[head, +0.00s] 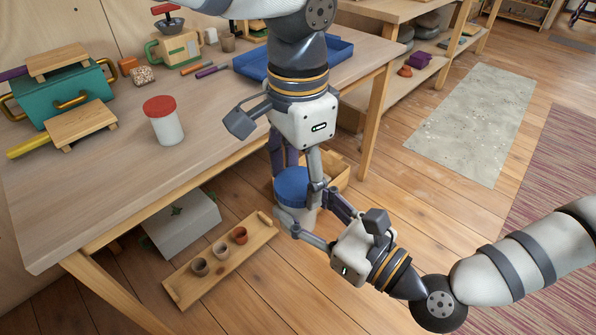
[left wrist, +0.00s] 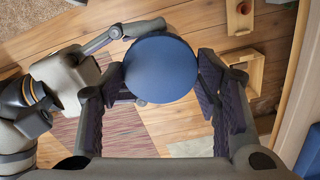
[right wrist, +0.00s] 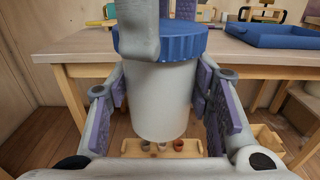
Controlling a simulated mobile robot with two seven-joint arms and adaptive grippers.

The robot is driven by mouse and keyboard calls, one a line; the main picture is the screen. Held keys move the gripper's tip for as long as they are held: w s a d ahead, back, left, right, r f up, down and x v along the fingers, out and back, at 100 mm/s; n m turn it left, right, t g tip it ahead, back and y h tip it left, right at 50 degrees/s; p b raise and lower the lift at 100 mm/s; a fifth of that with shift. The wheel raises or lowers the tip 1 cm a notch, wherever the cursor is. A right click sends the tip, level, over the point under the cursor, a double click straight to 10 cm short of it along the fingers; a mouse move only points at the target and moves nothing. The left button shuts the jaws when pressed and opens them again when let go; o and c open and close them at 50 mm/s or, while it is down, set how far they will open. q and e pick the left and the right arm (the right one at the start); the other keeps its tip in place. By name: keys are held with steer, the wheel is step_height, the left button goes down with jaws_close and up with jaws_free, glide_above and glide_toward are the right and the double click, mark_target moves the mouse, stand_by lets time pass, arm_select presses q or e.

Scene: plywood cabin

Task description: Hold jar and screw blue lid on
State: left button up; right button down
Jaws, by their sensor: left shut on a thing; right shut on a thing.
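The white jar (right wrist: 160,100) is upright in the air in front of the table, between the purple-padded fingers of my right gripper (head: 308,216). The ribbed blue lid (head: 292,187) sits level on the jar's mouth, with no gap visible in the right wrist view. How far it is threaded cannot be told. My left gripper (head: 296,176) points down from above and is shut on the lid's sides. In the left wrist view the lid (left wrist: 160,67) fills the space between its fingers. One left finger hides part of the lid in the right wrist view.
The table (head: 215,135) holds a jar with a red lid (head: 163,120), a teal toolbox (head: 75,92) and a blue tray (head: 328,55). Below, a wooden tray with small pots (head: 200,285) and a grey box (head: 182,226) are on the floor. Open floor lies to the right.

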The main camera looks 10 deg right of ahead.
arm_select(q)
steer(key=m, duration=0.2)
steer(key=shift+m, duration=0.3)
steer(key=o, duration=1.4)
steer(key=shift+c, duration=0.2)
step_height(320, 180, up, 12)
